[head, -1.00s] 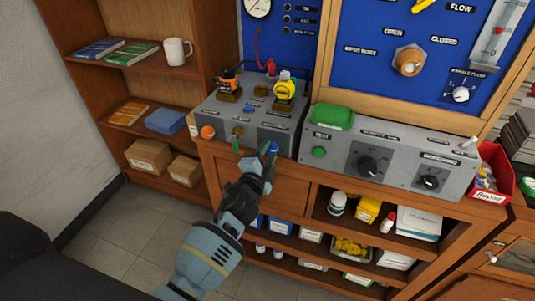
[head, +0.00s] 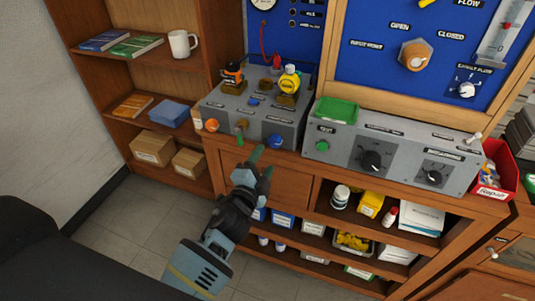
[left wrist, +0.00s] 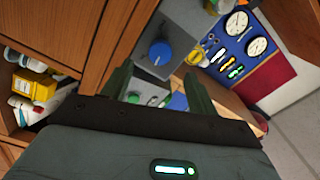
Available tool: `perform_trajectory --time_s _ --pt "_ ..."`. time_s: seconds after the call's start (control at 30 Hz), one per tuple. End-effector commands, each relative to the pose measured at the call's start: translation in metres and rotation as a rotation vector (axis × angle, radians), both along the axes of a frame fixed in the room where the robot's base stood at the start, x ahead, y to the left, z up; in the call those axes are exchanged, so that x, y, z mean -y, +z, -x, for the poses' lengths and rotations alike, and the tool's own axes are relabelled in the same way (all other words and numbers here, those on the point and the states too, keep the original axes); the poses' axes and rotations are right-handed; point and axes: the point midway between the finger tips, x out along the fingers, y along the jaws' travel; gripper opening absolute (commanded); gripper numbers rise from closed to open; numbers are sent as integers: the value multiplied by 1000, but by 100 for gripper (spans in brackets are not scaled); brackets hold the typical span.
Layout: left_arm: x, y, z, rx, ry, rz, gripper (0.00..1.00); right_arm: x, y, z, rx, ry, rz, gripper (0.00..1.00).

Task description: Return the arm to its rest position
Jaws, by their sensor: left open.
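My left gripper (head: 252,157) is in front of the bench, just below the front edge of the left grey control box (head: 245,116). Its two green fingers are apart with nothing between them. In the left wrist view the open fingers (left wrist: 157,85) point toward the grey box. A blue knob (head: 276,141) on that box is close to the fingertips but apart from them; it also shows in the left wrist view (left wrist: 160,53). My left arm (head: 205,262) reaches up from the bottom of the head view. My right gripper is not in view.
A second grey box (head: 390,154) with black dials stands to the right. Below it are shelves (head: 318,228) with bottles and boxes. A bookcase (head: 86,80) with a white mug (head: 182,43) stands left. Open floor (head: 125,225) lies left of my arm.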

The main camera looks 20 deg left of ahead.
Motion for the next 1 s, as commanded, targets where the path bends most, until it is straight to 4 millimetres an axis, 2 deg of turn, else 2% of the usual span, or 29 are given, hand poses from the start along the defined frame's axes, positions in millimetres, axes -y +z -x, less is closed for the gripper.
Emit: perform_trajectory --time_s 0.17,0.7,0.77,0.87,0.97,1.0 --pt "0 0 11 0 0 0 59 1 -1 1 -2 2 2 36" --pt "-1 -2 13 -6 0 6 59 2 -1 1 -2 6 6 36" --pt "-1 -10 19 -24 0 25 59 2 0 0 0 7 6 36" --pt "-4 -35 41 -89 2 103 59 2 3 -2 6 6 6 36" --pt "-8 -72 79 -192 13 232 59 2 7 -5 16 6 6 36" --pt "-10 -87 98 -239 23 292 59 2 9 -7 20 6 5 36"
